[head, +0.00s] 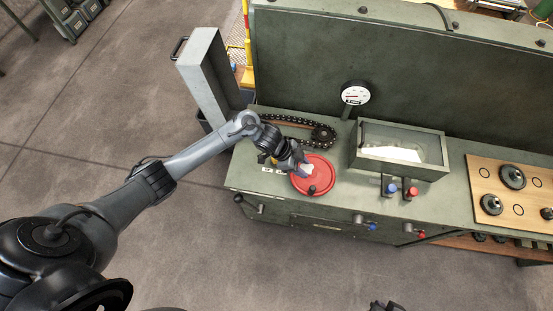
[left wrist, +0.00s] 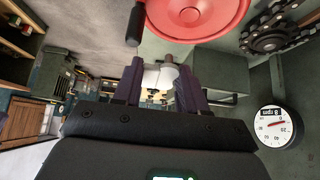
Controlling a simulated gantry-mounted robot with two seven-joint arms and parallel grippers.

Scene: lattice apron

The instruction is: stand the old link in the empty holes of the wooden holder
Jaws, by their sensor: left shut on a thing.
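My left gripper (head: 307,170) is over the red handwheel (head: 325,172) on the green bench.
A dark chain on a sprocket (head: 322,135) lies behind the wheel. A round gauge (head: 356,93) and a glass-topped box (head: 400,148) stand to the right. A wooden board (head: 480,176) with black gears is at the far right. The wheel has a black knob (head: 312,190).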

